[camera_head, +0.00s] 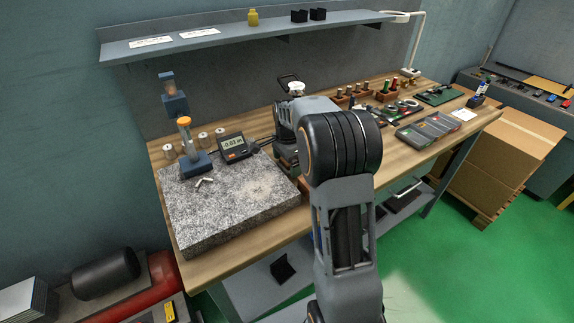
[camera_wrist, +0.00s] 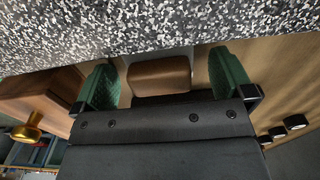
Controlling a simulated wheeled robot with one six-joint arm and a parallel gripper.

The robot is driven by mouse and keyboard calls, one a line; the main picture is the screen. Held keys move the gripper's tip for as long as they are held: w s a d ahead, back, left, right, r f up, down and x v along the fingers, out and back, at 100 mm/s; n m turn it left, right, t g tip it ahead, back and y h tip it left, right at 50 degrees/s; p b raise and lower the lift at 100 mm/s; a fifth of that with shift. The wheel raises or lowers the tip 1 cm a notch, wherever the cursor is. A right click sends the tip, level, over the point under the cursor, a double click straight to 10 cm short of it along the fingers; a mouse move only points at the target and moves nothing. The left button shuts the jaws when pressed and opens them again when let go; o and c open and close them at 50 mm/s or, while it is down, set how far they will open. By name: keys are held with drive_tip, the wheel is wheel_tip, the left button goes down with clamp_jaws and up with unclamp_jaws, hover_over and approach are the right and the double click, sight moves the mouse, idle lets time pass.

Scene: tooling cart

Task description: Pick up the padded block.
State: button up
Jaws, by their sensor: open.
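The padded block (camera_wrist: 160,74), brown with a smooth leather-like face, shows in the wrist view between the two green ribbed fingers of my gripper (camera_wrist: 165,80). The fingers are open, one on each side of it, with a narrow gap visible at the left and right. The dark gripper body hides the block's lower part in that view. I cannot tell whether either finger touches it. In the head view my arm covers this spot, and I cannot make out the block or the fingertips there.
A speckled granite plate (camera_head: 231,208) lies on the wooden bench, close to my gripper; its face (camera_wrist: 150,25) fills the top of the wrist view. A gauge stand (camera_head: 197,163) and a digital readout (camera_head: 234,147) stand on it. A wooden block (camera_wrist: 42,100) with a brass knob is at left.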

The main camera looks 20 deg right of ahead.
drive_tip(key=c, duration=1)
drive_tip(key=shift+c, duration=0.2)
drive_tip(key=shift+r, duration=0.55)
wheel_tip(320, 180, up, 2)
drive_tip(key=shift+s+r, duration=0.1)
drive_tip(key=shift+r, duration=0.1)
drive_tip(key=s+r, duration=0.9)
drive_tip(key=s, duration=0.5)
drive_tip(key=shift+r+b, duration=0.2)
drive_tip(key=shift+b, duration=0.15)
